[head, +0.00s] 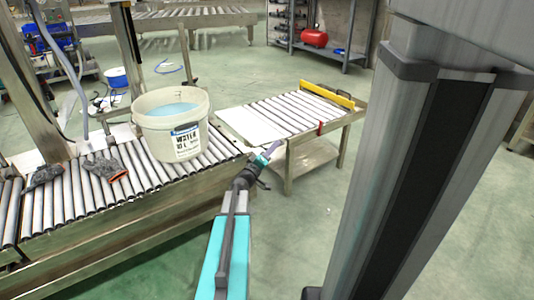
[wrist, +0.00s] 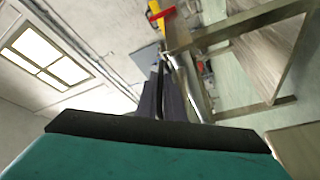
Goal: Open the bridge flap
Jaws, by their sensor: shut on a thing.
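The bridge flap (head: 252,124) is a flat pale plate at the near end of the small roller table, beside the main conveyor. It looks about level. My gripper (head: 274,148) is at the flap's front right corner and is shut. In the wrist view my gripper (wrist: 160,66) has its dark fingers closed at the edge of the grey flap (wrist: 145,57). The exact grip is small and partly hidden by the fingers.
A white water bucket (head: 172,122) stands on the main roller conveyor (head: 110,205), with grey gloves (head: 106,166) to its left. The roller table (head: 300,150) has a red part (head: 321,128) on its side and a yellow bar (head: 327,94) at its far end. Floor right of the table is clear.

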